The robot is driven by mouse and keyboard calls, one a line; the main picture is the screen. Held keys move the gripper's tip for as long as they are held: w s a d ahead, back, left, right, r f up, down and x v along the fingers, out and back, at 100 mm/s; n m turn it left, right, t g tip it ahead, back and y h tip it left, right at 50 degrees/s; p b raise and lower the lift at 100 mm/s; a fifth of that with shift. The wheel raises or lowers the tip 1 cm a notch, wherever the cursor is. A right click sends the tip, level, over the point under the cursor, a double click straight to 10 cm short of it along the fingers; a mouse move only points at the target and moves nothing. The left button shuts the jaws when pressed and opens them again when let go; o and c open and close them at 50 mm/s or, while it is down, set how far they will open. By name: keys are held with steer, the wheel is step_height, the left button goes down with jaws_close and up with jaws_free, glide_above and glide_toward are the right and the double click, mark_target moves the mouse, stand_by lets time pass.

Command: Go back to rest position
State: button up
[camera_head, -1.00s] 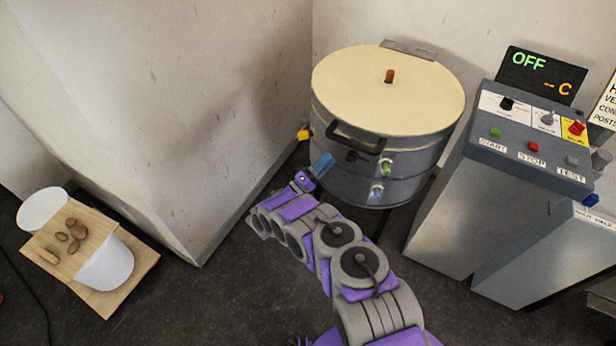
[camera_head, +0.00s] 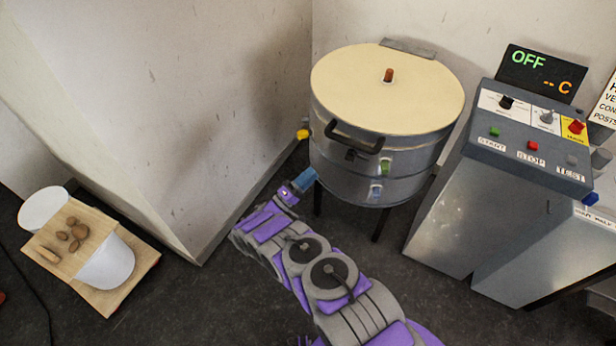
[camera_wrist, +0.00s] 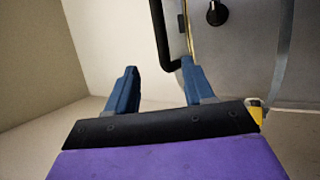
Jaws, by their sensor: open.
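My gripper (camera_head: 304,180) has blue fingers and sits at the left side of a round metal kiln-like vessel (camera_head: 330,165), low by its wall. In the wrist view my gripper (camera_wrist: 158,88) has its two blue fingers apart, with nothing between them. The vessel's grey wall (camera_wrist: 255,60) fills the right of the wrist view, with a black handle (camera_wrist: 165,40) beyond the fingers. Whether a fingertip touches the vessel cannot be told. My purple and grey arm reaches up from the bottom of the head view.
A grey control panel (camera_head: 530,150) reading OFF stands at the right. A yellow knob (camera_head: 303,134) sticks out at the vessel's left. A wooden board (camera_head: 98,230) with brown lumps and white containers lies at the left. Pale walls meet behind. Dark floor (camera_head: 200,300) is clear between.

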steer(key=shift+a, duration=0.1)
steer(key=s+d+r+m+g+y, duration=0.15)
steer(key=s+d+r+g, duration=0.25)
steer(key=d+r+g, duration=0.45)
steer(key=s+d+r+m+g+y, duration=0.15)
steer(key=s+d+r+g, duration=0.3)
steer(key=d+r, duration=0.65)
steer(key=s+d+r+m+g+y, duration=0.1)
steer(key=s+r+g+y, duration=0.1)
steer(key=s+r+y, duration=0.3)
steer(key=s+r+g, duration=0.2)
steer(key=s+r, duration=0.1)
steer(key=s, duration=0.5)
steer(key=s+a+r+t+y, duration=0.1)
steer(key=s+a+y, duration=0.5)
steer(key=s, duration=0.6)
steer(key=s+a+r+t+y, duration=0.2)
steer(key=s+a+y, duration=0.3)
steer(key=s, duration=0.8)
steer(key=shift+s+a+y, duration=0.25)
steer(key=shift+a+y, duration=0.15)
steer(key=shift+a, duration=0.3)
